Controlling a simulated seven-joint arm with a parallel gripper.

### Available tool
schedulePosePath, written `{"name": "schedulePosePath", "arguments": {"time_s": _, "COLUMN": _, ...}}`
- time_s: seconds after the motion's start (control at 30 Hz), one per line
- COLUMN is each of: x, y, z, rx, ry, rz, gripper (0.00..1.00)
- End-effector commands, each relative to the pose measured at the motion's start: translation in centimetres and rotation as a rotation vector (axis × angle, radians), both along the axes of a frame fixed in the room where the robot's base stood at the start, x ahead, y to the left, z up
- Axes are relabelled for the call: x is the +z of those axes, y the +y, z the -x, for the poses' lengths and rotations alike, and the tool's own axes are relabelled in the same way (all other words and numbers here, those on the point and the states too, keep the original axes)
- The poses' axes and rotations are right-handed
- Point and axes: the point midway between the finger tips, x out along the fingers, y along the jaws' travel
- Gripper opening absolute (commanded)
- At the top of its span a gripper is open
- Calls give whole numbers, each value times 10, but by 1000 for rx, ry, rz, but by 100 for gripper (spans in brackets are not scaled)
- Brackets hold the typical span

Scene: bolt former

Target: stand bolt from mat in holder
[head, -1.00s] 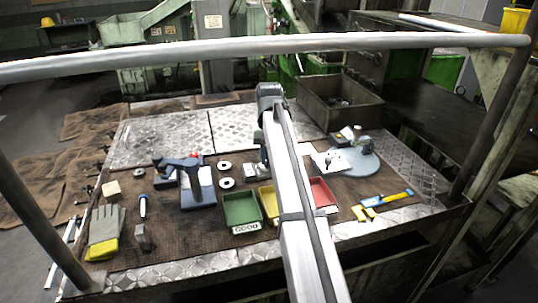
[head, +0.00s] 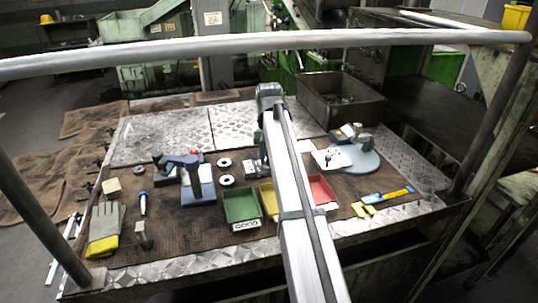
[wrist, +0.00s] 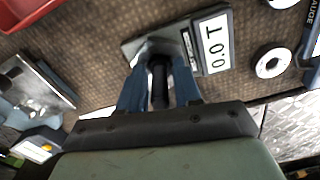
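In the wrist view, my gripper (wrist: 160,78) points down with its two blue-grey fingers close on either side of a dark upright cylinder, which I take to be the bolt (wrist: 160,88). Beyond the fingertips is a grey metal holder (wrist: 133,48) with a white label (wrist: 212,42). The bolt lines up with the holder, but the fingers hide its lower end, so I cannot tell whether it is seated. In the head view my arm hides the gripper and bolt; part of the holder (head: 249,169) shows left of the arm. The brown mat (head: 190,228) lies underneath.
Green (head: 240,205), yellow (head: 268,198) and red (head: 321,189) bins stand in front. Two pale rings (head: 227,181) and a blue gauge stand (head: 197,188) lie left. A round grey plate (head: 362,160) is right, and a large metal bin (head: 340,100) behind.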

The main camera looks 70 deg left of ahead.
Motion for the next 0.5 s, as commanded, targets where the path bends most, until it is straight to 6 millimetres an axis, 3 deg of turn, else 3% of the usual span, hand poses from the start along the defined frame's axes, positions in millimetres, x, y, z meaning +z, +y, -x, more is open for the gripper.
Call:
{"name": "schedulePosePath", "arguments": {"time_s": 0.2, "x": 0, "y": 0, "z": 0, "rx": 0, "ry": 0, "rz": 0, "gripper": 55}}
{"name": "schedulePosePath", "arguments": {"time_s": 0.5, "x": 1, "y": 0, "z": 0, "rx": 0, "ry": 0, "rz": 0, "gripper": 56}}
